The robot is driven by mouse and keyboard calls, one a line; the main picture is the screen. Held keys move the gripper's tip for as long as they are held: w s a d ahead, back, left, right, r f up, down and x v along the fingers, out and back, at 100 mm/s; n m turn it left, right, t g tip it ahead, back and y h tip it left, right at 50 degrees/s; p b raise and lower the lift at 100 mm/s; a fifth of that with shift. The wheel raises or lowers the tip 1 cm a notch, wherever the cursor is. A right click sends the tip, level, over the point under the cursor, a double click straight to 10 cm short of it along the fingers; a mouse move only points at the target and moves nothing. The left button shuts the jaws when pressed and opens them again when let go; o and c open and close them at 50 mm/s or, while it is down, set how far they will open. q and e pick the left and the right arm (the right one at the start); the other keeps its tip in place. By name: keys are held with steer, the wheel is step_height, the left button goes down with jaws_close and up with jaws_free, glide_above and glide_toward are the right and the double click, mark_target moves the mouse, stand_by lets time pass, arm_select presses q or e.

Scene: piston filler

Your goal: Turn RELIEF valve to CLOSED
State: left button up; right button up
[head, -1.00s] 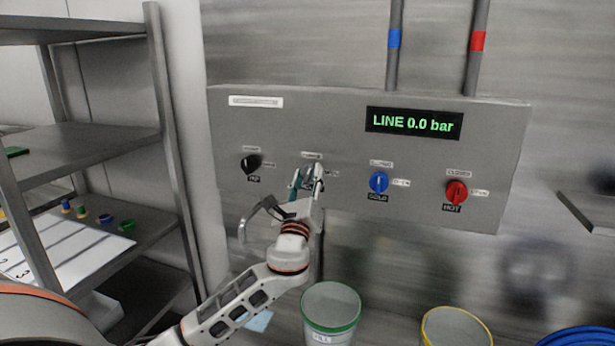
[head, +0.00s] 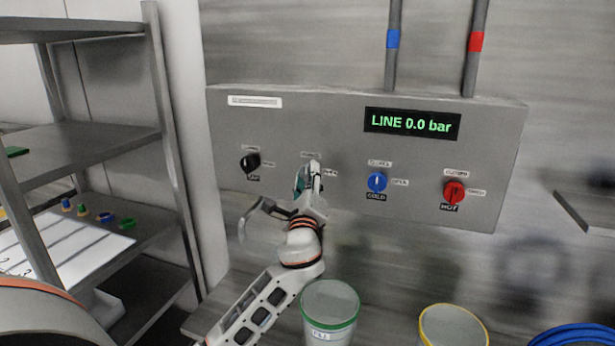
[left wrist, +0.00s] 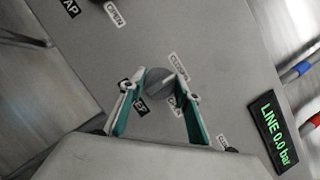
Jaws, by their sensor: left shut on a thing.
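The RELIEF valve is a round grey knob (left wrist: 159,81) in the left wrist view. A light mark on it points roughly toward the CLOSED label (left wrist: 180,66) at its upper right. My left gripper (left wrist: 156,88) has its green-lined fingers on either side of the knob and is shut on it. The name label (left wrist: 140,107) is partly covered by a finger. In the head view my left gripper (head: 309,178) is at the grey panel (head: 340,125), and its fingers hide the knob. My right gripper is not in view.
Black (head: 250,163), blue (head: 377,182) and red (head: 454,192) knobs sit on the same panel. A display (head: 412,123) reads LINE 0.0 bar. Green-rimmed (head: 330,310) and yellow-rimmed (head: 453,328) buckets stand below. A metal shelf (head: 85,150) stands at the left.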

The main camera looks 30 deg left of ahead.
arm_select(q)
steer(key=shift+a+r, duration=0.1)
steer(key=o, duration=1.1)
steer(key=shift+s+d+f, duration=0.2)
steer(key=v, duration=1.1)
steer(key=shift+s, duration=0.25)
steer(key=shift+d+f, duration=0.1)
steer(key=shift+f, duration=0.05)
